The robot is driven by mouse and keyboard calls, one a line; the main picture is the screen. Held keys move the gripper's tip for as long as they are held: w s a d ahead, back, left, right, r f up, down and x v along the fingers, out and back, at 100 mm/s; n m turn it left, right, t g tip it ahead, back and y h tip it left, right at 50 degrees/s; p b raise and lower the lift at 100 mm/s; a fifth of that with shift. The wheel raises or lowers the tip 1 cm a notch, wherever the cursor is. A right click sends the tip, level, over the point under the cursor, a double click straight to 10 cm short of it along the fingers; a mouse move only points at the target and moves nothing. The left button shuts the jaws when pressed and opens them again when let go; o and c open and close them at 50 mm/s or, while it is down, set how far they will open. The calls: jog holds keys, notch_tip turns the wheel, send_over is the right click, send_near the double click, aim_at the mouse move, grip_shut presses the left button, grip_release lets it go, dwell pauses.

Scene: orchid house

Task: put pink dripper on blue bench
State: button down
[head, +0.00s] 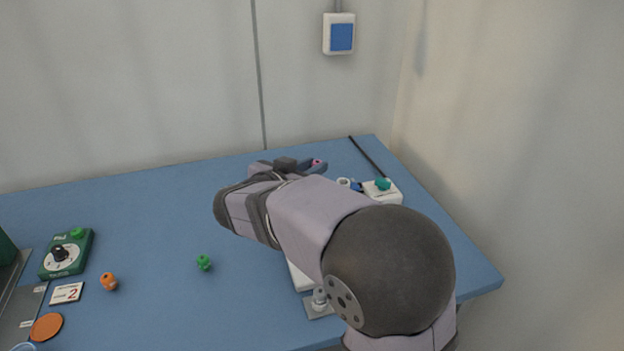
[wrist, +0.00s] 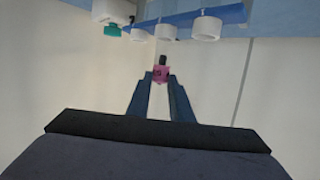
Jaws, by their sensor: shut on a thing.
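The pink dripper (wrist: 160,74) is between the fingertips of my gripper (wrist: 163,80) in the wrist view, with a dark stub at its top. My gripper is shut on it. In the head view a small bit of the pink dripper (head: 316,162) shows at the tip of my gripper (head: 314,167), toward the back right of the bench. The blue bench (head: 150,215) fills the lower part of the head view. My arm covers its middle right, and I cannot tell how high the dripper is above it.
A green dripper (head: 204,262) and an orange dripper (head: 108,282) stand on the bench, left of my arm. A green timer-like box (head: 67,254) is at far left. A white block with a teal piece (head: 383,184) and a black rod (head: 367,156) lie at right. The back left is clear.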

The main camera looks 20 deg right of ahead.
notch_tip(320, 180, up, 6)
dwell(0.4)
jog(key=shift+w+r, duration=0.1)
jog(key=w+a+f+m+g+h+p, duration=0.3)
jog(key=w+a+f+m+g, duration=0.1)
jog(key=w+f, duration=0.5)
jog(key=shift+w+a+g, duration=0.3)
jog(key=shift+w+a, duration=0.2)
jog(key=shift+a, duration=0.3)
